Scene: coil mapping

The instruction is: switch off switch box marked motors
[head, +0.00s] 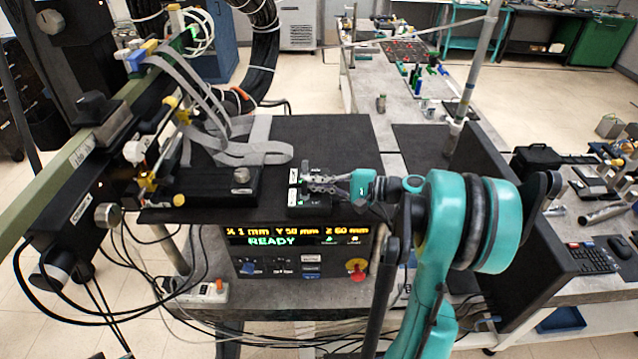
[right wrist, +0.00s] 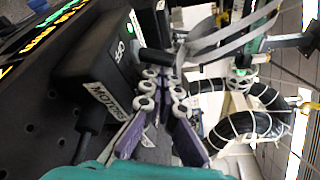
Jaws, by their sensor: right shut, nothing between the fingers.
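The switch box marked MOTORS (right wrist: 95,62) is a black box with white labels. In the right wrist view its labels read MOTORS and OFF, both turned sideways. In the head view small black switch boxes (head: 308,211) with white labels and small green lights stand on the dark bench top. My right gripper (head: 308,183) reaches in from the right over them, its fingers shut and empty. In the right wrist view the gripper (right wrist: 165,68) lies close beside the box's labelled face. I cannot tell whether it touches the box. My left gripper is not in view.
A control panel (head: 300,255) reading READY, with a red knob (head: 356,266), sits below the bench top. A measuring rig with grey ribbon cables (head: 205,110) stands to the left. Loose cables hang below.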

